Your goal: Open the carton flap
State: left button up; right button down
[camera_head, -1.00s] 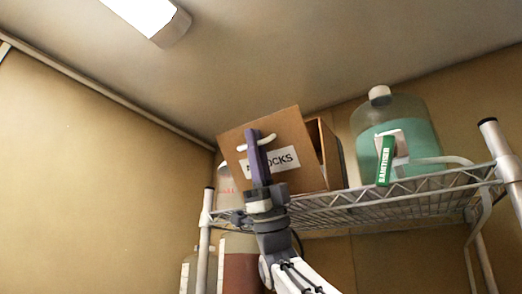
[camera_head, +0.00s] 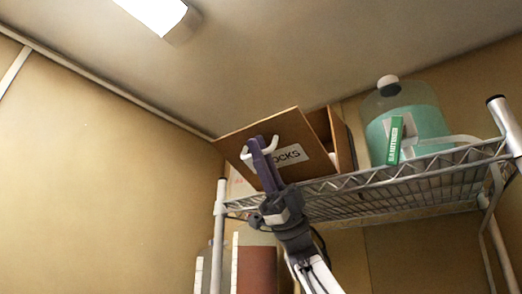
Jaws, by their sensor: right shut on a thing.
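The cardboard carton (camera_head: 343,142) stands on the wire shelf. A dark gap shows between the flap and the carton at the right. My right gripper (camera_head: 262,146) is in front of the flap, its purple fingers shut on the white handle (camera_head: 270,146). The fingers hide part of the label and handle. My left gripper is not in view.
A large green sanitiser jug (camera_head: 428,122) stands right of the carton on the wire shelf (camera_head: 400,181). Metal posts (camera_head: 219,220) rise at both shelf ends. Large vessels (camera_head: 257,268) stand below. The space left of the shelf is clear up to the wall.

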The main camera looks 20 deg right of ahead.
jog(key=shift+w+f+b, duration=0.15)
jog(key=shift+f+b, duration=2)
jog(key=shift+f, duration=0.5)
jog(key=shift+d, duration=0.1)
